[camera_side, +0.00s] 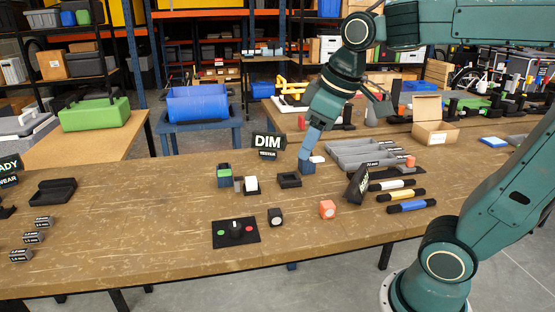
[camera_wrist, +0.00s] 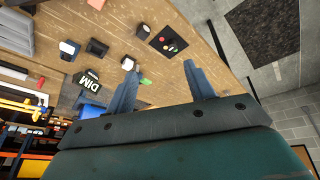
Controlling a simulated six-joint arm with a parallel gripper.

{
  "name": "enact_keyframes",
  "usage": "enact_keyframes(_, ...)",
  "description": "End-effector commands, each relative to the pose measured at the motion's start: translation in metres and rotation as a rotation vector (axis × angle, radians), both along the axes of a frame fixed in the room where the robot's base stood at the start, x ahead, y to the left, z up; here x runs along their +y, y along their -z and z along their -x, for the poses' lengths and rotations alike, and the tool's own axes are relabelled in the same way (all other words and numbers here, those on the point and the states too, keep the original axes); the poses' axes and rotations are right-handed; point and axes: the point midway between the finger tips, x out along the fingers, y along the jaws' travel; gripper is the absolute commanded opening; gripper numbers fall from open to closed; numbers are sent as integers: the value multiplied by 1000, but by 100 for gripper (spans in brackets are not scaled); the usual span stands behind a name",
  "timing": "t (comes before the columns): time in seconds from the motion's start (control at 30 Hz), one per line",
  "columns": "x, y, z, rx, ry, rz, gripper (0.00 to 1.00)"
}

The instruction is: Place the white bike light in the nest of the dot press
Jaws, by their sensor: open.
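A small white block (camera_side: 251,186), which looks like the white bike light, stands on the wooden bench beside a grey piece. It also seems to show in the wrist view (camera_wrist: 128,63), close to one fingertip in the picture. A black, open-topped square holder (camera_side: 289,180) lies to its right, also in the wrist view (camera_wrist: 97,47). I cannot tell for certain which fixture is the dot press. My gripper (camera_side: 307,165) is open and empty, pointing down at the back of the bench. Its two blue fingers (camera_wrist: 164,82) are apart. A white-topped item (camera_side: 317,159) is partly hidden behind them.
A black DIM sign (camera_side: 268,143) stands behind the holder. A black cube light (camera_side: 274,217), an orange light (camera_side: 327,209) and a button panel (camera_side: 236,240) are in front. Grey trays (camera_side: 372,153) and coloured bars (camera_side: 400,195) lie right.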

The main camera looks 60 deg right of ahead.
Motion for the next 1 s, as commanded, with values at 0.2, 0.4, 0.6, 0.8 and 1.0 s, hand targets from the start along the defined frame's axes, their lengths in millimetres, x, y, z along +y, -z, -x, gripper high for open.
enact_keyframes(0.2, 12, 18, 49, -64, 79, -47, 54)
enact_keyframes(0.4, 18, 36, 79, -104, 138, -87, 54)
enact_keyframes(0.6, 20, 44, 90, -120, 163, -105, 54)
enact_keyframes(0.8, 20, 45, 91, -121, 165, -107, 54)
enact_keyframes(1.0, 20, 45, 90, -120, 164, -106, 54)
